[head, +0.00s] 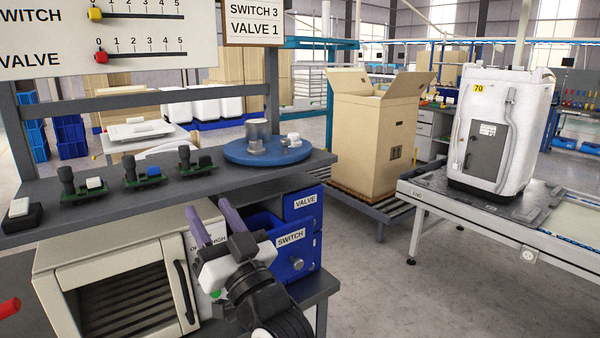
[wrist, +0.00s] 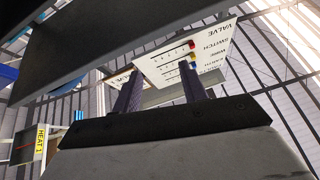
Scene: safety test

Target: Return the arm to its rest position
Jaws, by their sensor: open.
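My gripper (head: 206,226) is in the lower middle of the head view, in front of the oven and just below the shelf edge. Its two purple-grey fingers point up and are apart, with nothing between them. In the wrist view my gripper (wrist: 158,92) also shows two separate dark fingers and no held object. My dark arm comes up from the bottom edge of the head view. The wrist view looks upward past the underside of the shelf to a slider board (wrist: 185,55) and the roof.
The grey shelf (head: 240,179) holds several switch boards and a blue round plate (head: 240,152). Below stand an oven (head: 50,258) and blue bins labelled valve (head: 304,203) and switch (head: 290,240). A cardboard box (head: 372,140) and a conveyor (head: 470,212) stand right. Floor is clear at lower right.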

